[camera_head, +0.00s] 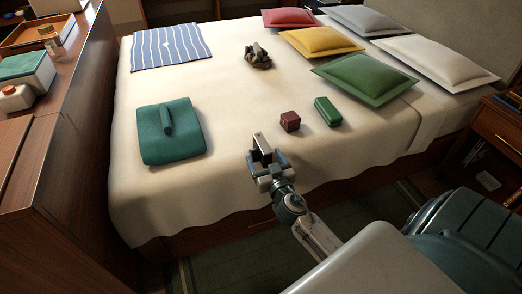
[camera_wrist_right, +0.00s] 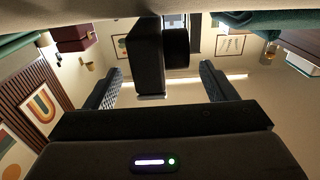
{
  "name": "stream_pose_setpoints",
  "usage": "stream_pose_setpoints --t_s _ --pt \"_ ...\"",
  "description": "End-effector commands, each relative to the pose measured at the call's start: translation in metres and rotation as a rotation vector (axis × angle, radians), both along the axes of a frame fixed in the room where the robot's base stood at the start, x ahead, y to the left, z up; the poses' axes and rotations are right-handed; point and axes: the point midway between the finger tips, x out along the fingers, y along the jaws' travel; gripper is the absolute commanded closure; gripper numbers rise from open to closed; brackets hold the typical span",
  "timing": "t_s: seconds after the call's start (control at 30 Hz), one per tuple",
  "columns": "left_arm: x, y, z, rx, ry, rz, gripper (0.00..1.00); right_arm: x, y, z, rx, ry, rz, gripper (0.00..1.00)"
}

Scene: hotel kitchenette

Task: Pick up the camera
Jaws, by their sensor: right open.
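The camera (camera_wrist_right: 147,58) is a black block with a short round lens barrel on one side. In the right wrist view, which is upside down, it stands on the bed between the two fingers of my right gripper (camera_wrist_right: 162,86), with space on both sides. In the head view my right gripper (camera_head: 267,161) is open at the near edge of the bed. A small dark and pale shape there, likely the camera (camera_head: 262,145), is partly hidden by the fingers. My left gripper is not in view.
On the bed (camera_head: 240,110) lie a dark red box (camera_head: 290,121), a green case (camera_head: 327,111), a folded teal cloth (camera_head: 160,147), a striped cloth (camera_head: 170,46) and a dark brown bundle (camera_head: 257,57). Several pillows (camera_head: 365,75) lie at the right. A wooden cabinet (camera_head: 75,130) stands left.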

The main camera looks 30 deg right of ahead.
Motion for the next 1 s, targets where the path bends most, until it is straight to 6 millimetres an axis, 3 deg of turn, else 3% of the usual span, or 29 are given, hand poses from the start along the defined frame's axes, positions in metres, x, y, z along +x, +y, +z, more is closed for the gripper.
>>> stream_pose_setpoints --t_s 0.33,0.63,0.67,0.93,1.0 --pt "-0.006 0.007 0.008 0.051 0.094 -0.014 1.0 0.045 -0.008 0.0 -0.001 -0.001 0.0 0.22" --pt "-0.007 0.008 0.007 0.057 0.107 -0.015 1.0 0.05 -0.009 -0.002 -0.001 0.0 0.001 0.22" --pt "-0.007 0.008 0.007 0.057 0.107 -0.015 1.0 0.05 -0.009 -0.002 -0.001 0.0 0.001 0.24" --pt "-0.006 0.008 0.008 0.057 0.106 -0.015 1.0 0.05 -0.009 -0.002 0.0 0.0 0.0 0.77" --pt "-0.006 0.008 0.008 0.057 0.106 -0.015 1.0 0.05 -0.009 -0.001 -0.001 -0.001 0.001 0.79"
